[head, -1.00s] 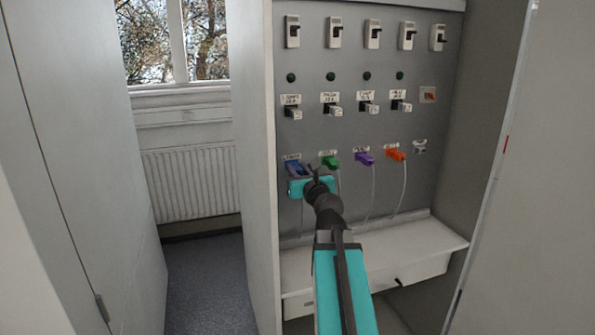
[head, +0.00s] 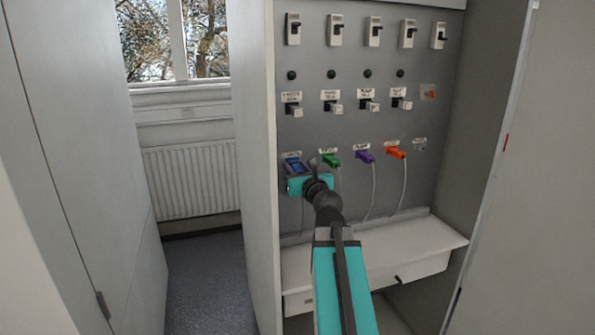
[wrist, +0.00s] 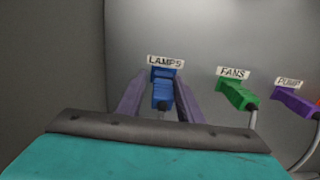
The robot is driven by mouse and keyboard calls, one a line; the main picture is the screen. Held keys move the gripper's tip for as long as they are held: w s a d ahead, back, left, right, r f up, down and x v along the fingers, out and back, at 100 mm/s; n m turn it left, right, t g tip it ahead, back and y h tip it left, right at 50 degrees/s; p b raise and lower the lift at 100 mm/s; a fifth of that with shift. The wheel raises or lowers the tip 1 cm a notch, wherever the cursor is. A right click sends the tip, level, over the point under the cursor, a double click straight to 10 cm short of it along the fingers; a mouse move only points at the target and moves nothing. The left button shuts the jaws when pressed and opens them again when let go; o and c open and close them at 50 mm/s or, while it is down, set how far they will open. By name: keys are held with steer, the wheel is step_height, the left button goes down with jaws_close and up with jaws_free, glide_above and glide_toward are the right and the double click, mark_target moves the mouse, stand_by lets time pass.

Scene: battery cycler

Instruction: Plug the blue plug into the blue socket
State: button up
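The blue plug (wrist: 162,95) is at the blue socket (wrist: 164,72) under the "LAMPS" label in the wrist view, and it appears seated there. In the head view the blue plug (head: 293,164) is at the left end of the lower row, partly hidden by my gripper (head: 303,168). In the wrist view my gripper (wrist: 160,84) has one finger on each side of the plug. The fingers are spread, with a visible gap at the left; contact at the right cannot be told. The plug's cable is mostly hidden.
To the right are the green plug (head: 330,160), purple plug (head: 365,156) and orange plug (head: 396,152), with hanging cables. A white ledge (head: 420,245) juts out below. The cabinet's left side wall (head: 257,150) is close to my gripper.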

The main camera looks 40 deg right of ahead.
steer(key=shift+s+d+r, duration=0.1)
steer(key=shift+d+r, duration=0.1)
steer(key=shift+d, duration=0.15)
steer(key=shift+d+f, duration=0.1)
steer(key=shift+f, duration=0.05)
steer(key=shift+s+f+b, duration=0.1)
steer(key=shift+s+b, duration=0.2)
steer(key=shift+a+b+v, duration=0.25)
steer(key=shift+b+v, duration=0.55)
steer(key=shift+v, duration=0.35)
steer(key=shift+a+f+b, duration=0.1)
steer(key=shift+b, duration=0.5)
steer(key=shift+s+a+b, duration=0.15)
steer(key=shift+s+b, duration=0.1)
steer(key=shift+b, duration=0.95)
steer(key=b+v, duration=0.1)
steer(key=b, duration=0.3)
steer(key=shift+s+a+b, duration=0.1)
steer(key=shift+s+b, duration=0.25)
steer(key=shift+b, duration=0.05)
